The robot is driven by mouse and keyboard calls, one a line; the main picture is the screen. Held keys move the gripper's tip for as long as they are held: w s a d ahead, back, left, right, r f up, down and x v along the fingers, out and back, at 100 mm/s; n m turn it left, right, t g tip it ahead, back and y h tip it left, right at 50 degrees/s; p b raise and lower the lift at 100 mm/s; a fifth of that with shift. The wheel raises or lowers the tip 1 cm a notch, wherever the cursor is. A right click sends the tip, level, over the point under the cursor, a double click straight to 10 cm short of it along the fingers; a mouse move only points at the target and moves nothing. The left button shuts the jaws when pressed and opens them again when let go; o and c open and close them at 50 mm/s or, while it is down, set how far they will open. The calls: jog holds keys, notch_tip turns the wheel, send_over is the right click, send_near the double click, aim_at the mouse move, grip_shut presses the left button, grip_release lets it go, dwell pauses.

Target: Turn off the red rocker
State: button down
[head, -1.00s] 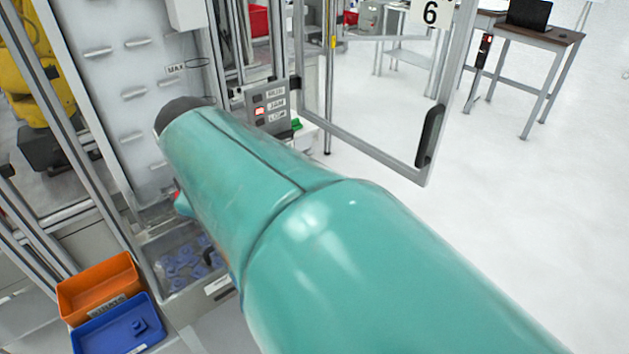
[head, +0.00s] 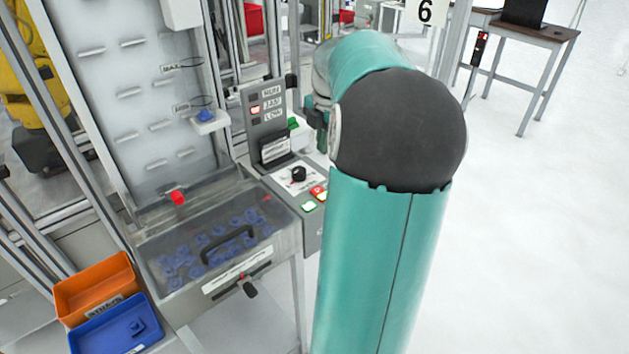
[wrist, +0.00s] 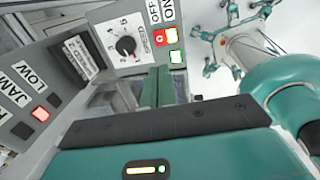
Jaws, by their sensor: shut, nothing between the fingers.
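The red rocker (head: 319,192) sits on the grey control panel (head: 312,238), right of a black rotary knob (head: 298,174). In the wrist view the red rocker (wrist: 167,37) lies beside the OFF and ON labels (wrist: 160,12), with a lit green button (wrist: 176,57) just below it. My gripper (wrist: 156,72) shows as two green fingers held together, empty, below the rocker in that picture and seemingly apart from it. In the head view its dark end (head: 316,118) shows partly, above and behind the panel; my arm hides the rest.
An indicator box (head: 266,110) with a lit red JAM lamp stands behind the panel. A clear-lidded bin (head: 215,250) with blue parts, an orange tray (head: 95,290) and a blue tray (head: 118,328) are to the left. Open floor (head: 540,240) lies to the right.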

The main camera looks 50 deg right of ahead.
aim_at(317, 190)
jog(key=f, duration=0.4)
jog(key=w+f, duration=0.1)
jog(key=f, duration=0.9)
jog(key=shift+w+d, duration=0.15)
jog(key=shift+w, duration=0.2)
jog(key=shift+f, duration=0.2)
jog(key=shift+s+r, duration=0.15)
jog(key=shift+s, duration=0.55)
jog(key=shift+r, duration=0.1)
